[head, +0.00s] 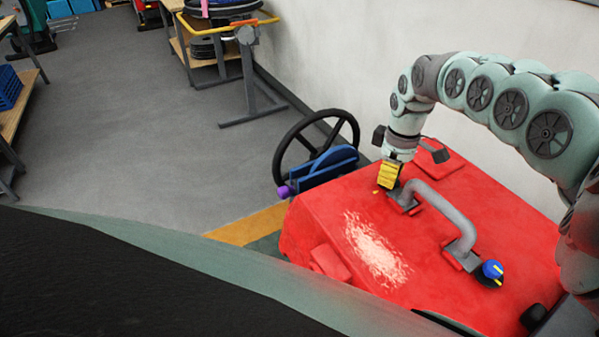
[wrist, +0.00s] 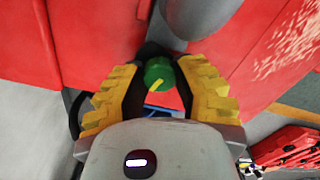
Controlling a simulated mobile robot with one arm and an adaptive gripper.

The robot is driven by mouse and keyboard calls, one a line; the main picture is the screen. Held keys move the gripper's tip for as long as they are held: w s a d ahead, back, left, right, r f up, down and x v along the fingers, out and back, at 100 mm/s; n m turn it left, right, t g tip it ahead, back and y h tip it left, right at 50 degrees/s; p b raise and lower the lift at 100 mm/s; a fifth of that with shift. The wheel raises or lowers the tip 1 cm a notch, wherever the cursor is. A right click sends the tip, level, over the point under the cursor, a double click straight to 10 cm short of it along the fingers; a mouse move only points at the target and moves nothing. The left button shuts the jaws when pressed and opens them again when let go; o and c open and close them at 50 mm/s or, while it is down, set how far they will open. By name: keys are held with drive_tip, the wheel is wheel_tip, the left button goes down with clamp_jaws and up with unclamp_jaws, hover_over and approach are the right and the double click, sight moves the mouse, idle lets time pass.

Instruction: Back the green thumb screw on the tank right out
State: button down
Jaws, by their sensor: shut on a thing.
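The green thumb screw (wrist: 158,74) shows in the wrist view between the yellow-padded fingers of my gripper (wrist: 157,82), with a yellow mark across its head. My gripper is shut on the screw. In the head view my gripper (head: 389,176) points down at the far end of the red tank (head: 325,208), beside the grey handle's far foot. The screw is hidden there behind the fingers. The shank of the screw and its hole cannot be seen.
A grey bar handle (head: 440,207) stands on the tank close to my gripper. A blue knob (head: 492,269) sits at its near end. A black spoked wheel (head: 316,147) and a purple knob (head: 285,191) are left of the tank. A white wall runs behind.

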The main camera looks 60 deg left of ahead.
drive_tip(key=shift+n+b, duration=0.6)
drive_tip(key=shift+n, duration=1.2)
drive_tip(key=c, duration=0.6)
unclamp_jaws()
drive_tip(key=shift+c, duration=0.2)
wheel_tip(320, 180, up, 12)
